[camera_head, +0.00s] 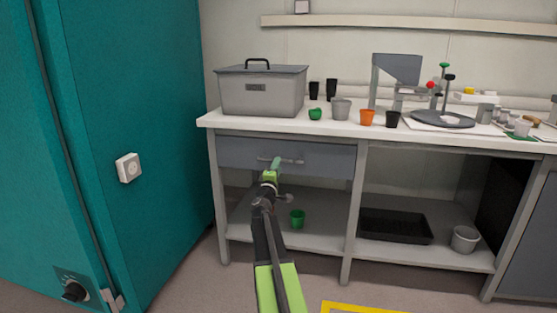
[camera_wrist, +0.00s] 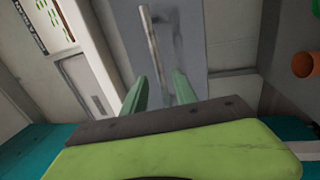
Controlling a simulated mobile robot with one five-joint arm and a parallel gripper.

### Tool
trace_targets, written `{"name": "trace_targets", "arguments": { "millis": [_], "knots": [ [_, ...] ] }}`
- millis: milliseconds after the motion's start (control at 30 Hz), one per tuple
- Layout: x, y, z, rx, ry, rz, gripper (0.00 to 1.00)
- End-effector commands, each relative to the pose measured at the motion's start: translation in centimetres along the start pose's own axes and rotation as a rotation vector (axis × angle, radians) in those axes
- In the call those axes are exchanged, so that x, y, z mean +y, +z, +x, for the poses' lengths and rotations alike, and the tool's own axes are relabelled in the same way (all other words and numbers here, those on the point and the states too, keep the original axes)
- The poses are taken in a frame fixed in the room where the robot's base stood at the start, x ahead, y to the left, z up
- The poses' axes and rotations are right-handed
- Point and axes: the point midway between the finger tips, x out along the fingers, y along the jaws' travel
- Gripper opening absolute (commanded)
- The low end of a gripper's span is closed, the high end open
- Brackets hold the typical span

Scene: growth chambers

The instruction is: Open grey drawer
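The grey drawer (camera_head: 235,153) sits shut under the left part of the white bench top. Its bar handle (camera_head: 293,161) runs across the middle of the front. My gripper (camera_head: 273,165) is in front of the drawer at the handle's left part. In the wrist view the drawer front (camera_wrist: 200,40) fills the upper middle. The handle (camera_wrist: 152,40) shows as a pale bar whose lower end lies in line with the gap between my two green fingers. My gripper (camera_wrist: 160,76) is open, with the fingers apart. I cannot tell whether they touch the handle.
A teal cabinet (camera_head: 150,90) stands close on the left. A grey lidded box (camera_head: 262,92) and several cups stand on the bench top (camera_head: 330,126). A green cup (camera_head: 297,219) is on the shelf below the drawer. A black tray (camera_head: 396,226) is on the right shelf.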

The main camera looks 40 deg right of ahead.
Motion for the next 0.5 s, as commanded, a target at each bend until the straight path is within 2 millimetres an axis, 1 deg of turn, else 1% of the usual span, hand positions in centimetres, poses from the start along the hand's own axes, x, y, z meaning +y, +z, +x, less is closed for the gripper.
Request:
{"name": "trace_targets", "arguments": {
  "millis": [33,100,200,333,500],
  "knots": [
    [0.1,-0.1,1.6,-0.001,0.000,-0.001,0.34],
    [0.1,0.0,2.9,-0.002,0.000,-0.002,0.34],
    [0.1,0.0,4.1,-0.001,0.001,-0.001,0.34],
    [0.0,0.0,4.8,-0.001,0.000,0.000,0.34],
    [0.0,0.1,4.9,-0.001,0.000,0.000,0.34]
  ]
}}
